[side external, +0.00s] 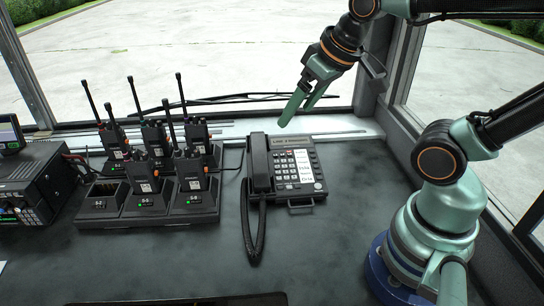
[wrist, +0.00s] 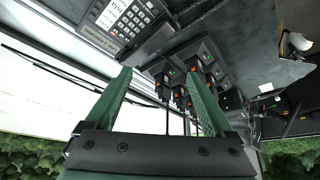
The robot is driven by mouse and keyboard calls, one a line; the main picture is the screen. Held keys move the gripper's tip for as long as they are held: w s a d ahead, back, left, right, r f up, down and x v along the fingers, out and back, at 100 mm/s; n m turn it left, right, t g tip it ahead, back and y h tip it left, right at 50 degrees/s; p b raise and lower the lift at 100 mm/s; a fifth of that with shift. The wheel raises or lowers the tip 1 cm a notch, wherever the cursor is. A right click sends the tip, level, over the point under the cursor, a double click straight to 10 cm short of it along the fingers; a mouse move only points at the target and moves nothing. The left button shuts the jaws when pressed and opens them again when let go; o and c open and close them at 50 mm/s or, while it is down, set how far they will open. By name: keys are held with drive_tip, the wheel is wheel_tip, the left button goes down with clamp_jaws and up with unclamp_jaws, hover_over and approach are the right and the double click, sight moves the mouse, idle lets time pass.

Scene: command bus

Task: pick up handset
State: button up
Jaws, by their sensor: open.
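The black handset (side external: 259,163) rests upright along the left side of the desk phone (side external: 299,172) in the side external view. Its coiled cord (side external: 253,232) hangs forward in a loop on the desk. My gripper (side external: 294,108) is above and behind the phone, near the window, apart from the handset and empty. In the wrist view my gripper's two green fingers (wrist: 162,100) stand apart. The phone's keypad (wrist: 128,20) shows upside down at the top left of that view.
Several radios with antennas stand in chargers (side external: 132,211) left of the phone; their antennas rise high. A black radio unit (side external: 30,190) sits at the far left. A window ledge and wiper (side external: 235,98) lie behind. The dark desk (side external: 330,240) in front of the phone is clear.

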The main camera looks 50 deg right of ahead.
drive_tip(key=m+g, duration=0.6)
drive_tip(key=m, duration=0.3)
hover_over(259, 151)
wheel_tip(259, 151, down, 8)
drive_tip(key=f, duration=0.1)
wheel_tip(259, 151, down, 11)
drive_tip(key=shift+r, duration=0.15)
